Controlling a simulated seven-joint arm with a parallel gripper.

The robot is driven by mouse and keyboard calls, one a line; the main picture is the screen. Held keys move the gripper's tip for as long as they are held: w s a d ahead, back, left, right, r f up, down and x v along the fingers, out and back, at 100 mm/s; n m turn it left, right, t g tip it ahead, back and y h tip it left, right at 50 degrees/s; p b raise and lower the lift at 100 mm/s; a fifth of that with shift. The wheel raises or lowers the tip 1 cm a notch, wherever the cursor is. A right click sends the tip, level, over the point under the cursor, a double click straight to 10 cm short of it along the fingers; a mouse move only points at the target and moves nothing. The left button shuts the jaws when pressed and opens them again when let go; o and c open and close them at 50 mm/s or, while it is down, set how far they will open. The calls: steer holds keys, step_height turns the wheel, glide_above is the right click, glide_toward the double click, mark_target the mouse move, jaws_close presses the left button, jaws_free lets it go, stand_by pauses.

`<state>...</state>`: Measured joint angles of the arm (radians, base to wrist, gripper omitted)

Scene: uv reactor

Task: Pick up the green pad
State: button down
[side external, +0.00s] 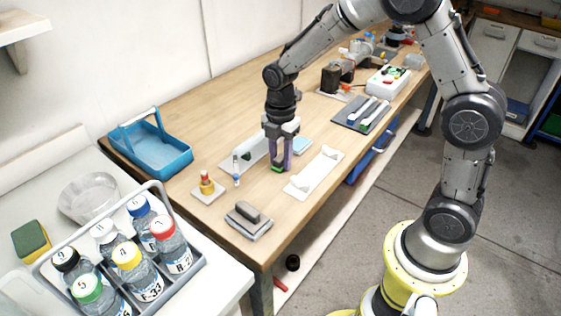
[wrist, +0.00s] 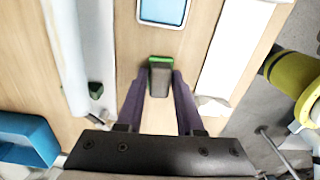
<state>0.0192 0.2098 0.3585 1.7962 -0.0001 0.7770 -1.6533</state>
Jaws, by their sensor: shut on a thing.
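The green pad (wrist: 153,63) shows in the wrist view as a small block with a dark grey top and a green edge. It lies between the two purple fingertips of my gripper (wrist: 161,82), which are shut on its sides. In the side external view my gripper (side external: 281,165) points straight down low over the wooden table (side external: 232,112). A bit of the green pad (side external: 277,169) shows at the fingertips there. I cannot tell whether it touches the table.
A white strip (side external: 315,171) lies right of my gripper. A light blue square (side external: 303,146) is just behind it.

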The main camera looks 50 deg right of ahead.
mark_target(280, 156)
steer(key=shift+r, duration=0.5)
step_height(280, 156, up, 2)
steer(key=shift+r, duration=0.15)
steer(key=s+r, duration=0.9)
steer(key=s, duration=0.5)
steer(key=shift+r, duration=0.35)
steer(key=shift+a, duration=0.1)
steer(key=c, duration=1.2)
jaws_free()
jaws_close()
